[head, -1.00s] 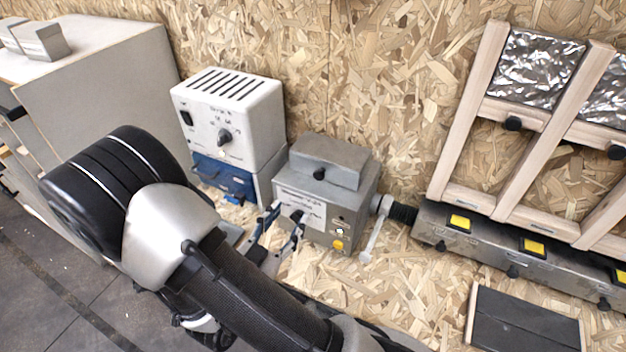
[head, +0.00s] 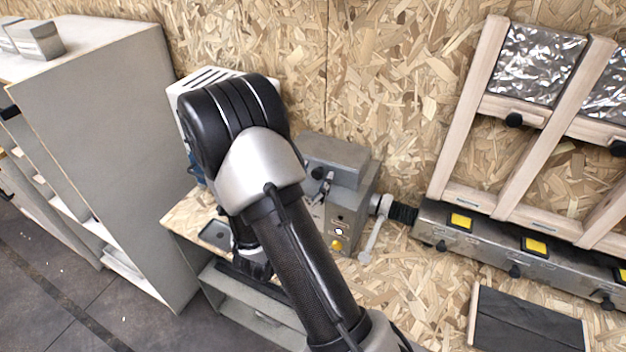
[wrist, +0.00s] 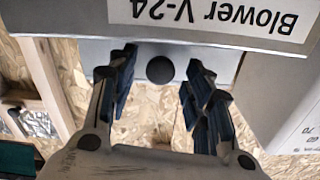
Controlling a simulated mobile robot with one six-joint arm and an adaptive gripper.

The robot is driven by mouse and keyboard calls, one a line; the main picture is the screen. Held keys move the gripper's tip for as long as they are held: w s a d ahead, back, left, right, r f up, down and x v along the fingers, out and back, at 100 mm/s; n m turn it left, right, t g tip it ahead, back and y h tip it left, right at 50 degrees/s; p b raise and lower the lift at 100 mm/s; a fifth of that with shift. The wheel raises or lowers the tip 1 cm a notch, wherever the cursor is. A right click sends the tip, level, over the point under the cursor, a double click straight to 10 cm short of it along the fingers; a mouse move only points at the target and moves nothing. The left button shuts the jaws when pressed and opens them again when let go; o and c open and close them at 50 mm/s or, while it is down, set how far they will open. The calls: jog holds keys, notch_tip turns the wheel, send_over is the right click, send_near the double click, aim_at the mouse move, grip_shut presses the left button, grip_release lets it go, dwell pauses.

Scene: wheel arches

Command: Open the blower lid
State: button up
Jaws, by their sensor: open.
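The blower is a grey metal box (head: 352,205) against the chipboard wall in the head view, partly hidden by my arm. Its raised lid (head: 345,158) sits flat on top and looks closed. A round black knob (head: 318,173) is on the lid's front face. In the wrist view, which is upside down, the knob (wrist: 160,70) shows between my fingers on a grey face, beside the white "Blower V-24" label (wrist: 210,14). My gripper (wrist: 161,60) is open, with a blue-padded finger on each side of the knob and visible gaps. In the head view the gripper (head: 325,187) is just in front of the lid.
A white control box (head: 210,76) stands left of the blower, mostly behind my arm. A metal rail with yellow labels (head: 480,240) runs farther right. A grey cabinet (head: 95,130) stands left.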

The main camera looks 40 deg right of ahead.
grip_shut()
dwell(0.6)
